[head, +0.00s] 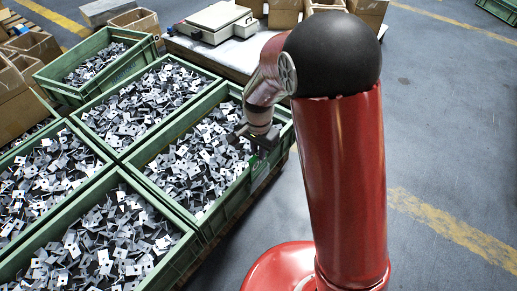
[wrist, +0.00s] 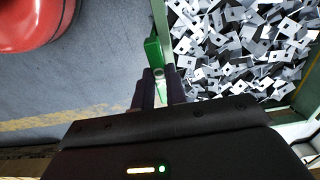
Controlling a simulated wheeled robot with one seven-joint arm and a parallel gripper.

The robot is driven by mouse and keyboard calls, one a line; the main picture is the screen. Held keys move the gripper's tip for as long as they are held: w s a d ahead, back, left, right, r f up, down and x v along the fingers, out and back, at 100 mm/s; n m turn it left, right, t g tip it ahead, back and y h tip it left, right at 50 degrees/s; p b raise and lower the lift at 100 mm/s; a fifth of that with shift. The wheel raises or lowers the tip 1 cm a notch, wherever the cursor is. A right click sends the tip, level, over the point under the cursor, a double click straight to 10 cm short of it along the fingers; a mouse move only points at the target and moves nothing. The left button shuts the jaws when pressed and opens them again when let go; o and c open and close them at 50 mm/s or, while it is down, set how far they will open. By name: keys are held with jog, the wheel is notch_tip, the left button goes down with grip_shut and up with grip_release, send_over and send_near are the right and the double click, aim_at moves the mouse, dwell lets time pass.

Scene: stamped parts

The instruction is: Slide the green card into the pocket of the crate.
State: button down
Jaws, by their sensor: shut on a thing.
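My gripper (wrist: 158,84) is shut on the green card (wrist: 153,52), which sticks out past the fingertips in the wrist view. In the head view my gripper (head: 250,143) is at the right-hand wall of the near right green crate (head: 229,204), and only a small bit of the card shows below it. In the wrist view the card is beside the crate's wall (wrist: 160,16), on its outer side. I cannot tell whether it touches the wall. The pocket is not clearly visible; the gripper and card cover part of that wall.
The crate is full of loose stamped metal parts (head: 195,165). Several similar crates stand to its left and behind it. A table with a flat scale (head: 215,22) and cardboard boxes (head: 284,13) are at the back. The floor (head: 440,130) to the right is clear.

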jog(key=shift+f+b, duration=0.95)
jog(key=shift+f, duration=0.6)
jog(key=c, duration=1.3)
grip_release()
jog(key=shift+c, duration=0.2)
notch_tip(320, 180, up, 8)
jog(key=shift+f+p, duration=0.1)
jog(key=shift+p, duration=0.85)
jog(key=s+d+r+n+t+p, duration=0.2)
jog(key=s+d+r+p, duration=0.1)
jog(key=s+r, duration=0.3)
jog(key=s+d+r+n+t+p, duration=0.1)
jog(key=s+d+r+n+p, duration=0.2)
jog(key=s+d+r, duration=0.3)
jog(key=s+d+r+n+t+p, duration=0.2)
jog(key=s+r, duration=0.6)
jog(key=r, duration=0.6)
jog(key=d+p, duration=0.1)
jog(key=d, duration=0.1)
jog(key=shift+d+r+n+t, duration=0.25)
jog(key=shift+d+n+t, duration=0.05)
jog(key=shift+d, duration=0.1)
